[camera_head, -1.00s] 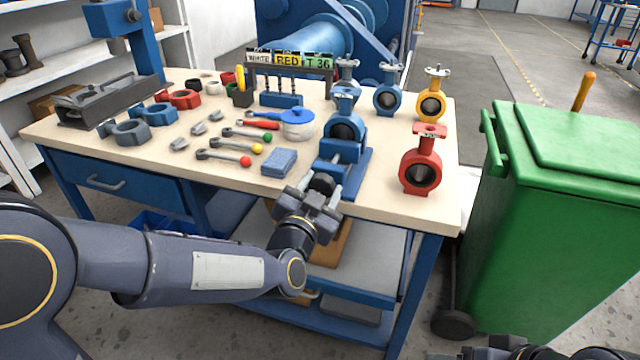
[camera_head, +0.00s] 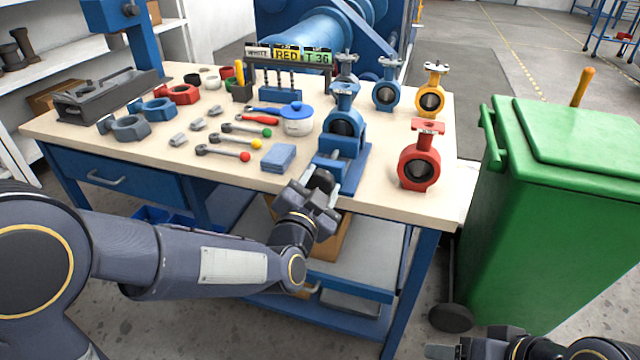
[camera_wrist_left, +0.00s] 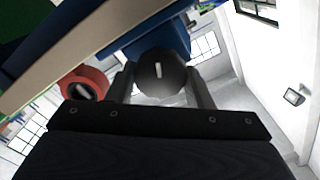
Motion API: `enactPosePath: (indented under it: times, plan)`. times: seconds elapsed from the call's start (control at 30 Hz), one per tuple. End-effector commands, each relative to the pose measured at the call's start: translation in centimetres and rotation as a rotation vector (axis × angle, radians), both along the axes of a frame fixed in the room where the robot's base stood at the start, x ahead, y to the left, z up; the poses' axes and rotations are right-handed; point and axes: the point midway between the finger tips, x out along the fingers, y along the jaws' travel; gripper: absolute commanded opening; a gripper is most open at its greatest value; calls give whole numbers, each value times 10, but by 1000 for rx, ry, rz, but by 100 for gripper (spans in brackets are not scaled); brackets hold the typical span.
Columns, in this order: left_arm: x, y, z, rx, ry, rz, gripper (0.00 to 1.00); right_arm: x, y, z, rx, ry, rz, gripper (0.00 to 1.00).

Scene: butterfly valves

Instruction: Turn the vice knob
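The blue vice (camera_head: 340,165) stands at the table's front edge with a blue butterfly valve (camera_head: 343,122) upright in it. Its dark round knob (camera_head: 320,181) faces the front and is partly covered by my left gripper (camera_head: 318,192). In the left wrist view the knob (camera_wrist_left: 160,75) shows a white mark, nearly upright in that picture. The fingers of my left gripper (camera_wrist_left: 161,88) lie along both sides of the knob and appear to touch it. My right gripper (camera_head: 490,347) is only partly in view at the bottom edge, and its fingers are unclear.
A red valve (camera_head: 419,160) stands right of the vice, with a yellow valve (camera_head: 431,92) behind it. A blue block (camera_head: 279,157), wrenches and a pot (camera_head: 297,119) lie to the left. A green bin (camera_head: 560,220) stands right of the table.

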Motion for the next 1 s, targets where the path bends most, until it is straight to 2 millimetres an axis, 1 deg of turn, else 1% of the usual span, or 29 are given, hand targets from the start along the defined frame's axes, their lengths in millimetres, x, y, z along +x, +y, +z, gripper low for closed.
enactPosePath:
  times: [0.03,0.17,0.47,0.57,0.8,0.9,1.0]
  plan:
    - [0,0,-2,1,4,-1,52,0,0,0,0,0,0,64]
    - [0,0,-1,0,3,0,68,0,0,0,0,0,0,64]
    - [-2,0,0,-1,2,0,68,0,0,0,0,0,0,64]
    - [-10,3,0,-2,1,-1,68,0,0,2,0,0,0,64]
    - [-50,16,1,-2,2,-2,68,0,0,6,0,0,0,64]
    - [-63,20,0,-2,3,-1,68,0,0,8,0,0,0,64]
    - [-71,23,0,-1,2,-1,68,0,0,8,0,0,0,64]
